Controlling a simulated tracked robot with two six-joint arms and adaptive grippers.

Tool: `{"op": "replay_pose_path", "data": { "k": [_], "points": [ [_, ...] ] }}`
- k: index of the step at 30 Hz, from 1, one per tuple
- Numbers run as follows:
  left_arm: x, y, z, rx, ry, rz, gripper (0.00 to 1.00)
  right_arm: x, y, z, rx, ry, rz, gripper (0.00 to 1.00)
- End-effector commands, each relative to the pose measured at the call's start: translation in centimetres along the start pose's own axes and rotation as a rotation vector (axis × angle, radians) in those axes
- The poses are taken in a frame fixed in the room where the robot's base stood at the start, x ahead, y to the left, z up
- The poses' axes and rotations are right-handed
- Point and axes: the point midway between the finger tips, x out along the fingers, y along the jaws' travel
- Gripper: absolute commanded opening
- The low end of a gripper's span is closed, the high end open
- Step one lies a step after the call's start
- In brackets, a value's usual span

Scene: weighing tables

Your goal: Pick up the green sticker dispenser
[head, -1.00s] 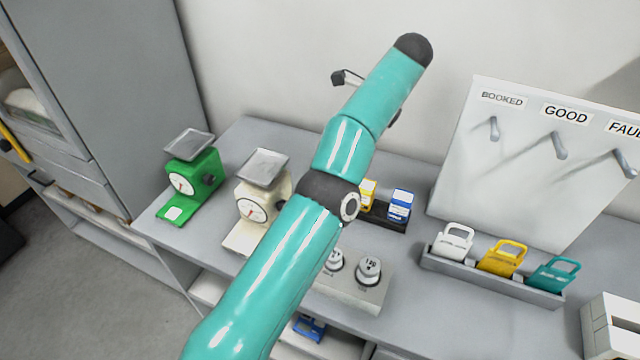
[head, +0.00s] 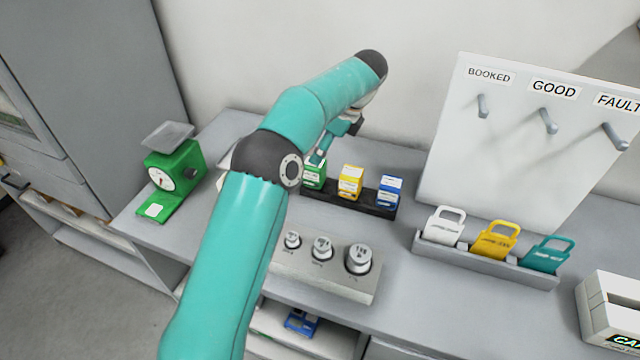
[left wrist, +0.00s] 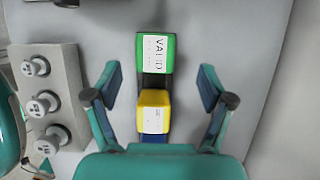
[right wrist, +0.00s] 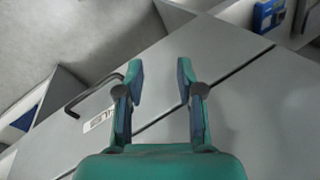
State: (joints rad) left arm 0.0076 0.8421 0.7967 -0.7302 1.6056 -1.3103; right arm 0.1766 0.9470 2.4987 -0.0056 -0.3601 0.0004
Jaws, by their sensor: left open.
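The green sticker dispenser (head: 314,176) stands at the left end of a dark holder on the table, partly hidden by my left arm in the head view. In the left wrist view the green dispenser (left wrist: 155,54), with a white "VALID" label, lies ahead between the lines of the fingers. My left gripper (left wrist: 156,82) is open and empty above the row; in the head view its finger (head: 322,150) shows close by the green dispenser. My right gripper (right wrist: 160,75) is open and empty, facing grey cabinet fronts, away from the dispensers.
A yellow dispenser (head: 350,182) and a blue dispenser (head: 390,191) share the dark holder (head: 335,201). A block with weights (head: 322,275) stands in front. A green scale (head: 174,172) is at left. A tag rack (head: 480,257) and hook board (head: 520,130) are at right.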

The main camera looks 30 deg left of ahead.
Motion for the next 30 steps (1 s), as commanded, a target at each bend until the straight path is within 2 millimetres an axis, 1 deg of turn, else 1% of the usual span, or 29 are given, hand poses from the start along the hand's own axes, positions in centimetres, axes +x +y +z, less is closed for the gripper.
{"op": "replay_pose_path", "data": {
  "k": [1,3,6,11,13,21,24,30],
  "points": [
    [1.1,0.1,0.1,0.000,0.000,0.003,0.81,0.3,0.1,0.0,0.000,0.000,0.000,0.37],
    [2.0,0.1,0.1,0.000,0.000,0.002,0.81,0.2,0.1,0.0,0.000,0.000,0.000,0.37],
    [3.0,0.0,0.1,-0.001,0.000,0.001,0.81,0.3,0.1,0.0,0.000,0.000,0.000,0.37],
    [3.7,0.1,0.0,0.000,0.000,0.000,0.81,0.2,0.1,0.0,0.000,0.000,0.000,0.37],
    [4.4,0.2,0.0,0.002,-0.001,0.002,0.81,0.1,0.1,0.0,0.000,0.001,0.000,0.37],
    [8.0,0.3,-0.2,0.000,-0.001,0.002,0.81,-0.5,-0.2,0.0,0.000,0.000,0.000,0.37],
    [8.5,0.3,-0.3,0.000,0.000,0.000,0.81,-0.5,-0.2,0.0,0.000,0.000,0.000,0.37],
    [8.6,0.3,-0.3,0.000,0.000,-0.001,0.81,-0.5,-0.2,0.0,0.000,0.000,0.000,0.37]
  ]
}}
